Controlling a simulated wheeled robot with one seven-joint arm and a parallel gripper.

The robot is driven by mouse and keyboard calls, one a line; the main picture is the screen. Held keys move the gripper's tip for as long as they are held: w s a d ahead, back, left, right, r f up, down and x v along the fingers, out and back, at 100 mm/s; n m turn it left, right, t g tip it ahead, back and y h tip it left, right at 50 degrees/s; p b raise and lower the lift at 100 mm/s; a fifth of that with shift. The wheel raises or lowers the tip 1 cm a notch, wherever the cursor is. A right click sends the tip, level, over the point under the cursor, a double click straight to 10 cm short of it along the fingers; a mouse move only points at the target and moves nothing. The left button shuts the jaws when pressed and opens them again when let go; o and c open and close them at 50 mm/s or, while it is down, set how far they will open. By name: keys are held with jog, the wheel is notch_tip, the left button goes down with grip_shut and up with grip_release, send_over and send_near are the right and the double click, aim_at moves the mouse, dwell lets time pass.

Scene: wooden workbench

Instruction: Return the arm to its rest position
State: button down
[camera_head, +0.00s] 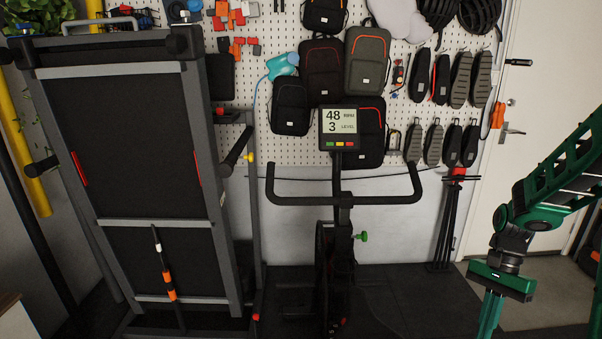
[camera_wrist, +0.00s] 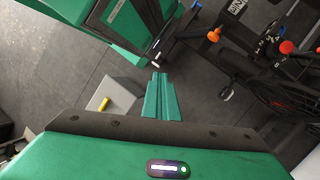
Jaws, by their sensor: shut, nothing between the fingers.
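My green arm (camera_head: 565,175) comes in from the right side in the head view and bends downward at the wrist. My gripper (camera_head: 490,317) points down at the lower right, and the ends of its fingers are at or past the bottom edge. In the wrist view my gripper (camera_wrist: 159,76) shows two green fingers side by side, shut, with nothing held. The fingers hang above the dark floor, with no object seen touching them.
An exercise bike (camera_head: 343,200) stands in the middle; its flywheel (camera_wrist: 283,90) shows in the wrist view. A folded treadmill (camera_head: 130,150) stands at left. A black tripod (camera_head: 452,220) and white door (camera_head: 535,90) are behind my arm. A pale box (camera_wrist: 112,98) sits below.

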jog(key=s+r+n+t+h, duration=0.1)
jog(key=s+r+n+t, duration=0.1)
jog(key=s+r, duration=0.4)
jog(key=s+r+n+t+h, duration=0.1)
jog(key=s+r+n, duration=0.3)
jog(key=s, duration=0.8)
jog(key=shift+s+a+r+t, duration=0.35)
jog(key=shift+r+t, duration=0.15)
jog(key=shift+r, duration=0.75)
